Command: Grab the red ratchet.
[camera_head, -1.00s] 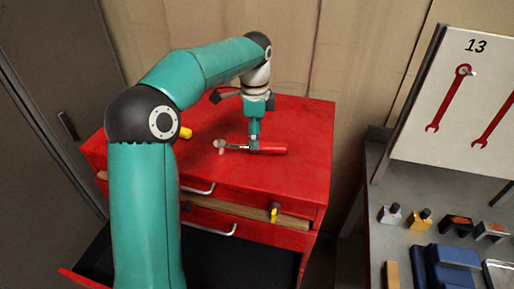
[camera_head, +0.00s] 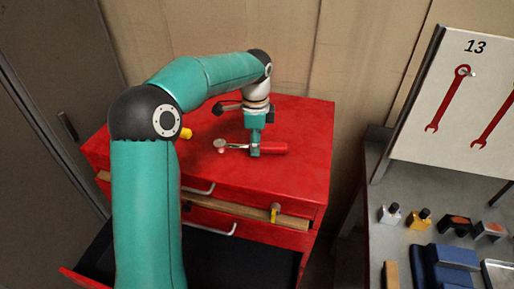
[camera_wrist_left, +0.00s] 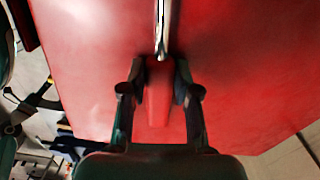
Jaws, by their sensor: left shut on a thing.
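The red ratchet (camera_head: 274,148) lies on top of the red cabinet, its red handle to the right and its metal head to the left. My left gripper (camera_head: 255,150) points down over it and is shut on the handle near the metal shaft. In the left wrist view, the red ratchet handle (camera_wrist_left: 158,95) sits between the two dark fingers of my left gripper (camera_wrist_left: 160,88), and the shiny shaft runs up out of the frame. The ratchet looks to be at or just above the cabinet top; I cannot tell which. My right gripper is not in view.
The red cabinet (camera_head: 300,115) has open drawers at its front. A yellow-handled tool (camera_head: 185,133) lies near my left arm. To the right, a grey bench (camera_head: 385,245) carries small bottles and blue blocks (camera_head: 440,265), with a wrench board (camera_head: 460,110) behind. Wooden panelling stands behind the cabinet.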

